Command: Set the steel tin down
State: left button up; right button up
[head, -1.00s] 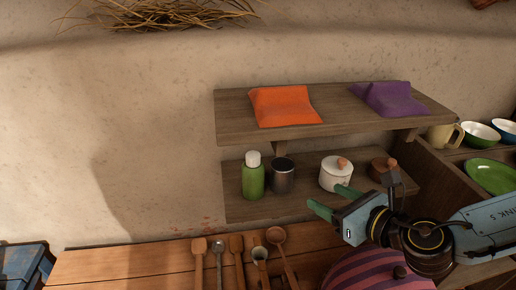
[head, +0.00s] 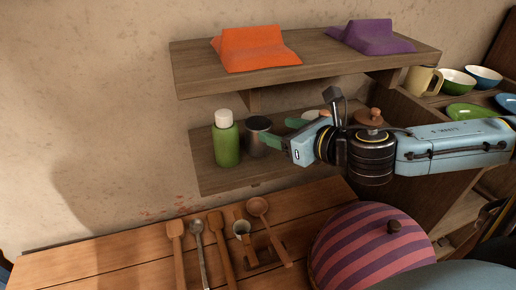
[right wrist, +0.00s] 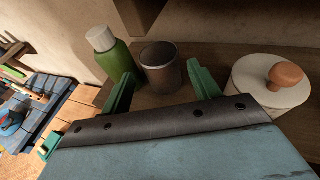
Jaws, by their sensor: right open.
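The steel tin (head: 256,138), a dark grey open cup, stands upright on the lower wall shelf (head: 215,178), just right of a green bottle with a white cap (head: 226,142). My right gripper (head: 283,132) reaches in from the right with its green fingers open at the tin. In the right wrist view the tin (right wrist: 161,68) shows between and slightly beyond the two fingertips (right wrist: 160,78), with a gap on each side. My left gripper is not in view.
A white lidded pot (right wrist: 272,82) stands close right of the gripper. The upper shelf (head: 210,84) above holds an orange cloth (head: 255,50) and a purple cloth (head: 372,37). Below, a wooden counter (head: 120,240) holds several spoons and a striped dome (head: 350,245).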

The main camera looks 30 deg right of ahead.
aim_at(251, 123)
jog(key=shift+w+f, duration=0.1)
jog(key=shift+w, duration=0.6)
jog(key=shift+x, duration=0.85)
jog(key=shift+a+f+p+x, duration=0.15)
jog(key=shift+p+x, duration=0.3)
jog(key=shift+x, duration=0.8)
jog(key=shift+a+f+p+x, duration=0.15)
jog(key=shift+p+x, duration=0.25)
jog(key=shift+x, duration=0.85)
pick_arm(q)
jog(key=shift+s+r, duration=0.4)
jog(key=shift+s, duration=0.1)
pick_arm(e)
jog(key=shift+s+d, duration=0.1)
jog(key=shift+c, duration=0.3)
jog(key=c, duration=0.6)
jog(key=shift+c, duration=0.2)
jog(key=shift+r, duration=0.2)
